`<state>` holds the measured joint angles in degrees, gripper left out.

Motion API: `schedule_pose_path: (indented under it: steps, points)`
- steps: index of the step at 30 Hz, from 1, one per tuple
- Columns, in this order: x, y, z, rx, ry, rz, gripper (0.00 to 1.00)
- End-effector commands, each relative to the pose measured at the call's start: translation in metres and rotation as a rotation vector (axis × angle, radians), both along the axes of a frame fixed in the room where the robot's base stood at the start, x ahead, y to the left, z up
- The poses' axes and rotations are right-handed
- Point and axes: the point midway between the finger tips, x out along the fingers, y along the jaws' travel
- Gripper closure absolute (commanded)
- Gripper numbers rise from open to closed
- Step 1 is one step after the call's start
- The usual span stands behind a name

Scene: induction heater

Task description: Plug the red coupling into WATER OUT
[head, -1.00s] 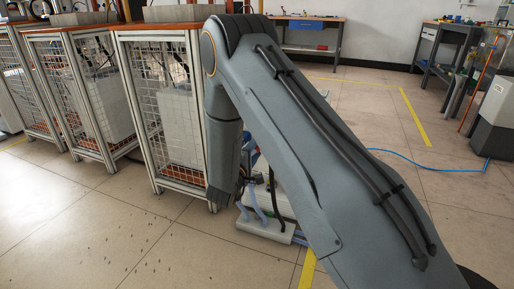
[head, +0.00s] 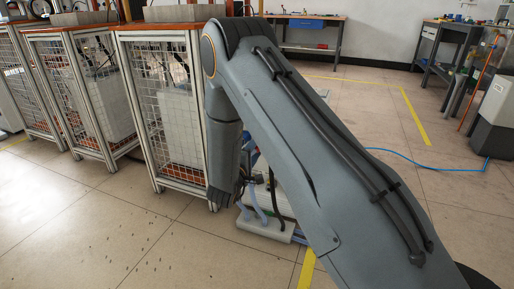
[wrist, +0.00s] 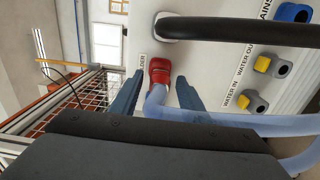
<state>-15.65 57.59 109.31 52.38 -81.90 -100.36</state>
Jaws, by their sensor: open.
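In the wrist view the red coupling (wrist: 160,70) sits at the white panel beside a label reading "...LDER", its start cut off or hidden. A pale blue translucent hose (wrist: 155,103) runs from it. My gripper (wrist: 158,76) is open, with one blue-grey finger on each side of the coupling and hose; I cannot tell whether either touches. The WATER OUT socket (wrist: 272,66), grey with a yellow part, is to the right on the panel and looks empty. The similar WATER IN socket (wrist: 255,104) is below it. In the head view my arm hides the gripper and coupling.
A black handle bar (wrist: 240,30) crosses the panel above the coupling. A blue MAINS connector (wrist: 292,13) is at the top right. In the head view, wire-mesh cabinets (head: 165,110) stand close on the left. A blue hose (head: 425,165) lies on the floor at right.

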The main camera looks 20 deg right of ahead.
Motion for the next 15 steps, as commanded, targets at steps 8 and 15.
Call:
schedule_pose_path:
  steps: [8,15]
  points:
    - [0.0001,0.0,0.0001,0.0,0.0,0.0,0.9]
    - [0.0,0.0003,0.0003,0.0,0.0,0.0,1.0]
